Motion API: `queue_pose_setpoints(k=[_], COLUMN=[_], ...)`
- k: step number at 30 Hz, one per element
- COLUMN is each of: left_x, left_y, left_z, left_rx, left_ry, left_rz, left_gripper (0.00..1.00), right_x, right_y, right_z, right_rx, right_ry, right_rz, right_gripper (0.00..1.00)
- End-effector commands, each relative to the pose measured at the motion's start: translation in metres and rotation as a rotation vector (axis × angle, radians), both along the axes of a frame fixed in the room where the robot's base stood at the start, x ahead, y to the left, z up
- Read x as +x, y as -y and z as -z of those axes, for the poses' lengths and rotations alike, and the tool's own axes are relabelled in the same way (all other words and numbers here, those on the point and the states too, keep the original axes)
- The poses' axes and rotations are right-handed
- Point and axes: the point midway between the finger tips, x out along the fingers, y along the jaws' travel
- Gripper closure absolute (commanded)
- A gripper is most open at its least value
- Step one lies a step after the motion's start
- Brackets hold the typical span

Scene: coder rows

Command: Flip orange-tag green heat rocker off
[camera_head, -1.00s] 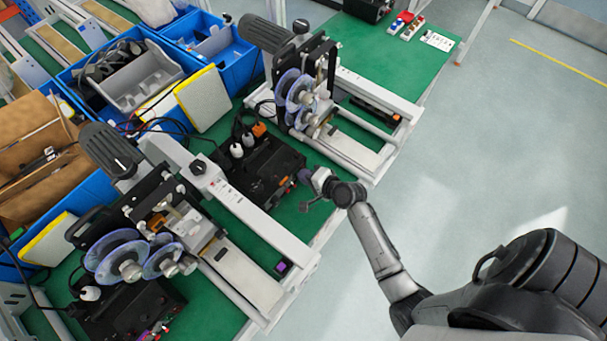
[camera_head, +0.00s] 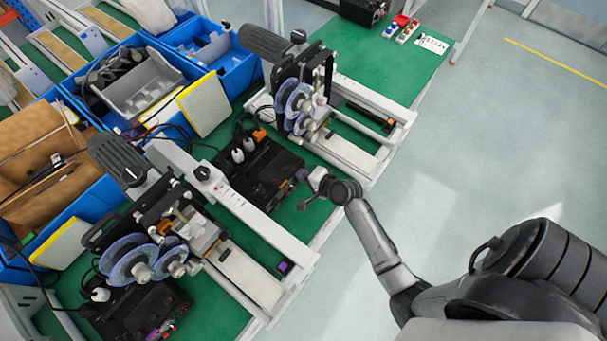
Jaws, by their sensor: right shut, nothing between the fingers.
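A black control box (camera_head: 268,172) sits on the green bench between two coding machines. An orange plug or tag (camera_head: 259,134) shows at its back, next to white plugs. The box's front panel faces my right arm. I cannot make out the green heat rocker; it is too small or hidden at this angle. My right gripper (camera_head: 307,188) is shut and empty, close to the right end of the box's front. I cannot tell whether it touches the panel. My left gripper is not in view.
One coding machine (camera_head: 345,150) stands behind the box, another (camera_head: 240,270) in front. A second black control box (camera_head: 135,315) is at the lower left. Blue bins (camera_head: 235,80) line the left. Open floor (camera_head: 450,180) lies to the right.

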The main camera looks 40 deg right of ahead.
Motion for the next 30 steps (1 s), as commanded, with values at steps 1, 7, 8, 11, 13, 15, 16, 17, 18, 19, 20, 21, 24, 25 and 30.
queue_pose_setpoints(k=[1, 7, 8, 11, 13, 15, 16, 17, 18, 19, 20, 21, 24, 25, 30], left_x=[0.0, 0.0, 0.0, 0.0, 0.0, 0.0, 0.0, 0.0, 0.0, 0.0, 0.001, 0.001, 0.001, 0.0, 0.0], left_y=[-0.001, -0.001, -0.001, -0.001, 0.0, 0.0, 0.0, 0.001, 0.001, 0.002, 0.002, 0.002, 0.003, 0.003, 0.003], left_z=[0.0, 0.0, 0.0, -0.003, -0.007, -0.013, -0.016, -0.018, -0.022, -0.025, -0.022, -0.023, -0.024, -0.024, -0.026], left_rx=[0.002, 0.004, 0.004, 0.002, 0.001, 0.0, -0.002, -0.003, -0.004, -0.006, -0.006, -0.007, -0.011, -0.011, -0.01], left_ry=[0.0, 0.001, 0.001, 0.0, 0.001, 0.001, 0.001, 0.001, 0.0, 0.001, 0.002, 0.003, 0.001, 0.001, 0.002], left_rz=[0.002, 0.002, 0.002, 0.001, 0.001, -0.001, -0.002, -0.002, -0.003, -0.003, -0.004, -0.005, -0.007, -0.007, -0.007], left_gripper=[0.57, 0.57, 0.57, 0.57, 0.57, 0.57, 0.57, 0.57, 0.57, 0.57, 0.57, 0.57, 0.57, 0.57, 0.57], right_x=[0.0, 0.0, 0.0, -0.003, -0.009, -0.018, -0.022, -0.027, -0.034, -0.039, -0.043, -0.049, -0.064, -0.068, -0.089], right_y=[0.0, 0.0, 0.0, 0.0, 0.0, -0.001, -0.001, -0.002, -0.002, -0.002, -0.001, 0.0, 0.002, 0.003, 0.006], right_z=[0.0, 0.0, 0.0, -0.001, -0.003, -0.006, -0.007, -0.007, -0.009, -0.01, -0.014, -0.019, -0.032, -0.036, -0.054], right_rx=[0.0, 0.0, 0.0, -0.001, -0.002, -0.001, -0.001, -0.002, -0.001, -0.002, -0.003, -0.003, -0.002, -0.002, -0.001], right_ry=[0.0, 0.0, 0.0, -0.001, -0.002, -0.003, -0.004, -0.004, -0.005, -0.005, -0.001, 0.0, -0.001, 0.0, -0.001], right_rz=[0.0, 0.0, 0.0, -0.001, -0.004, -0.008, -0.01, -0.013, -0.017, -0.02, -0.018, -0.017, -0.018, -0.018, -0.017], right_gripper=[1.0, 1.0, 1.0, 1.0, 1.0, 1.0, 1.0, 1.0, 1.0, 1.0, 1.0, 1.0, 1.0, 1.0, 1.0])
